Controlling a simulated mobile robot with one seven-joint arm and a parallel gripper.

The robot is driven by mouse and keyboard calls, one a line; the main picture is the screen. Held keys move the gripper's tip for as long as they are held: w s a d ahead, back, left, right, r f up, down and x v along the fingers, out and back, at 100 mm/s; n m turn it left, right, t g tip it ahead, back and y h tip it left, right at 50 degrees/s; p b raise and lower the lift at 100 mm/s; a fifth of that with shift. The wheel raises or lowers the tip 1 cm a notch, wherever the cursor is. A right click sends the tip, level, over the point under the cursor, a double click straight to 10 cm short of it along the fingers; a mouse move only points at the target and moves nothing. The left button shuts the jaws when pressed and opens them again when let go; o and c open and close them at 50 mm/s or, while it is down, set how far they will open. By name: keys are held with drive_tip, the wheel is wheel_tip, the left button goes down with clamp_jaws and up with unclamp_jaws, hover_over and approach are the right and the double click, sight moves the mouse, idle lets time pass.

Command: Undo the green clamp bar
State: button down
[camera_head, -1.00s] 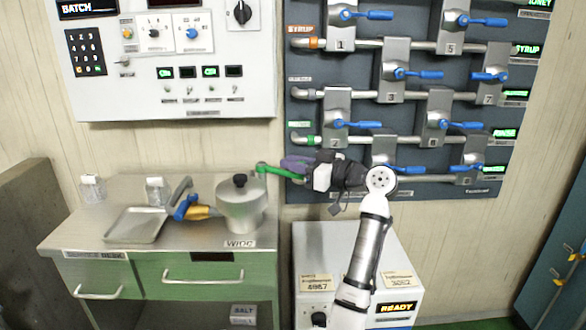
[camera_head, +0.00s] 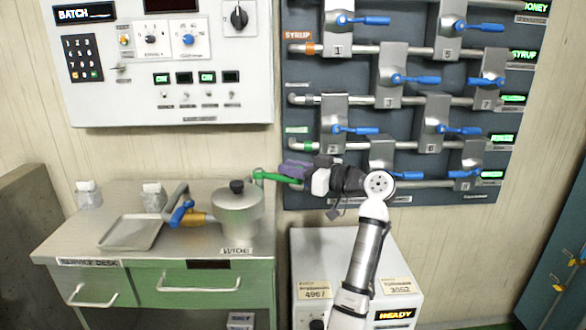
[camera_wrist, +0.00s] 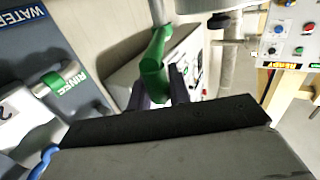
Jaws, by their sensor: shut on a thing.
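The green clamp bar (camera_head: 274,176) sticks out to the right beside the lid of the steel kettle (camera_head: 237,215). My gripper (camera_head: 296,170), with purple fingers, is at the bar's right end. In the wrist view the green bar (camera_wrist: 155,62) runs between my two dark purple fingers, which are shut on it. The bar's gripped end is partly hidden by the fingers and the gripper body. I cannot tell how its left end is joined to the kettle.
A blue-and-yellow handle (camera_head: 183,214) lies left of the kettle, next to a shallow tray (camera_head: 131,233) on the service desk (camera_head: 85,250). Pipes with blue-handled valves (camera_head: 405,78) stand close behind my arm. A white cabinet (camera_head: 315,255) stands below it.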

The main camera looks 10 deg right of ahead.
idle(0.8)
drive_tip(key=c, duration=1.3)
unclamp_jaws()
drive_tip(key=b+v, duration=0.2)
drive_tip(key=v, duration=1.1)
drive_tip(key=shift+s+d, duration=0.25)
drive_tip(key=shift+d, duration=0.05)
